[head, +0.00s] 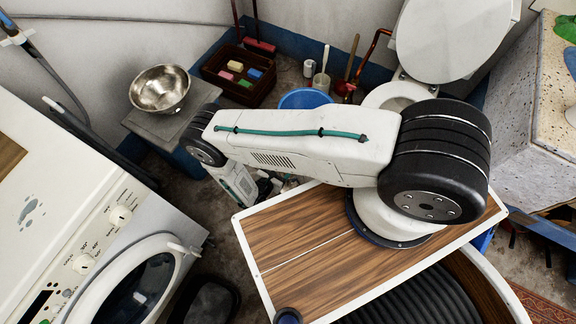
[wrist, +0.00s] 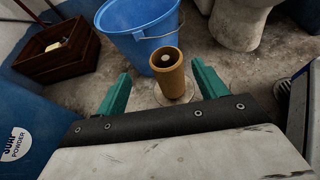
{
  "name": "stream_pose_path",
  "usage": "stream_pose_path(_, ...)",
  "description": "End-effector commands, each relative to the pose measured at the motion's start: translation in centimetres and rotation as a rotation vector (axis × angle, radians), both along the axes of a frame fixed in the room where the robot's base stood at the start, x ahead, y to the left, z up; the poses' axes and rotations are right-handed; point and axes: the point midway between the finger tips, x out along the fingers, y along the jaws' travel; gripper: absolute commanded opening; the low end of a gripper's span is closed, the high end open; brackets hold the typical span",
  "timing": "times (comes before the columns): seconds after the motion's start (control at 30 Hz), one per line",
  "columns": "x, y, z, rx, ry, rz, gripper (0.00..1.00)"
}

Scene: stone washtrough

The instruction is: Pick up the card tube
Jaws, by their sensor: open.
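The card tube (wrist: 168,80) is a tan-brown upright cylinder in the wrist view, with a dark open top and a pale spot inside it. It stands on the floor just in front of a blue bucket (wrist: 140,35). My gripper (wrist: 161,72) is open, with its two green fingers pointing toward the tube. The tube shows in the gap between them, nearer the right finger, and appears a little beyond the tips. Nothing is held. In the head view, my arm hides the tube, and only part of my gripper (head: 262,190) shows.
The blue bucket also shows in the head view (head: 304,99). A brown crate (head: 238,88) with coloured blocks stands at the back, and a steel bowl (head: 160,88) on a stool. A toilet (head: 400,95) is right of the bucket. A washing machine (head: 90,215) fills the left.

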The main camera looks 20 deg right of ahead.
Motion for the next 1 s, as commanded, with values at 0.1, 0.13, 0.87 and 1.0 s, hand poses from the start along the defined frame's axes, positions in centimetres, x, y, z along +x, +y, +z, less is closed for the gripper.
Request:
stream_pose_path(0.1, -0.3, -0.8, -1.0, -0.005, 0.008, 0.014, 0.71)
stream_pose_path(0.13, -0.2, -1.0, -1.1, -0.005, 0.009, 0.014, 0.71)
stream_pose_path(0.87, 3.6, -6.6, -2.9, -0.005, 0.008, 0.014, 0.71)
stream_pose_path(1.0, 3.6, -6.6, -2.9, -0.005, 0.008, 0.014, 0.62)
